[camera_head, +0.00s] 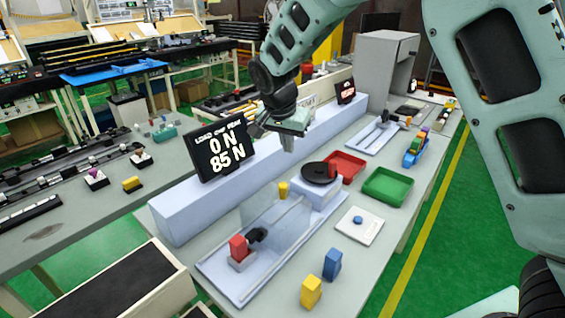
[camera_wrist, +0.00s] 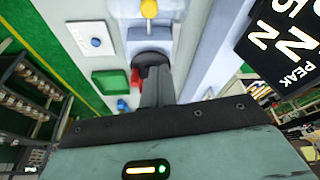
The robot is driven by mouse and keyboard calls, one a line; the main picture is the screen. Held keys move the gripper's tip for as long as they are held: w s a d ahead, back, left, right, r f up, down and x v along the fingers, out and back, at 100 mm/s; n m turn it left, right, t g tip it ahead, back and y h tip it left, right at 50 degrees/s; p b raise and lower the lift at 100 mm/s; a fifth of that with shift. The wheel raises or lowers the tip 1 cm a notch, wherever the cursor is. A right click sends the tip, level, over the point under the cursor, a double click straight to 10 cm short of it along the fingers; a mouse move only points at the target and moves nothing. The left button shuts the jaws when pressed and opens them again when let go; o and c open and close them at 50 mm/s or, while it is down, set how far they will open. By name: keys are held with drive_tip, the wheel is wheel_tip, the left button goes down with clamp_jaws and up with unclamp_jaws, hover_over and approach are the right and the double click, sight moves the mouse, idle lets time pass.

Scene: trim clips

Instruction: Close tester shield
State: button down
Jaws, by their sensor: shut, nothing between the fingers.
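The tester is a long pale-blue bed (camera_head: 222,277) on the bench, with a clear shield panel (camera_head: 278,222) standing upright along it. A red block (camera_head: 238,247) sits at the near end beside a black part (camera_head: 257,235). A yellow knob (camera_head: 283,189) stands behind the panel and shows in the wrist view (camera_wrist: 149,9). My gripper (camera_head: 291,146) is shut and empty, in the air above and behind the black round disc (camera_head: 320,173), apart from the shield.
A display (camera_head: 220,150) reading 0 N and 85 N stands on the pale ledge behind the tester. Red (camera_head: 362,159) and green (camera_head: 388,174) trays, a white pad with a blue button (camera_head: 358,220), and blue (camera_head: 332,264) and yellow (camera_head: 311,292) blocks lie on the bench.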

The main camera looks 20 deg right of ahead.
wheel_tip(320, 180, down, 9)
drive_tip(key=p, duration=0.5)
drive_tip(key=shift+s+r, duration=0.1)
drive_tip(key=shift+r, duration=0.05)
drive_tip(key=shift+s+a, duration=0.15)
drive_tip(key=shift+s+a+f, duration=0.15)
drive_tip(key=shift+f, duration=0.05)
drive_tip(key=shift+s+a, duration=0.15)
drive_tip(key=shift+a, duration=0.1)
drive_tip(key=s+a+b, duration=0.2)
drive_tip(key=s+a, duration=0.5)
drive_tip(key=a, duration=0.4)
drive_tip(key=shift+s, duration=0.2)
drive_tip(key=shift+a, duration=0.1)
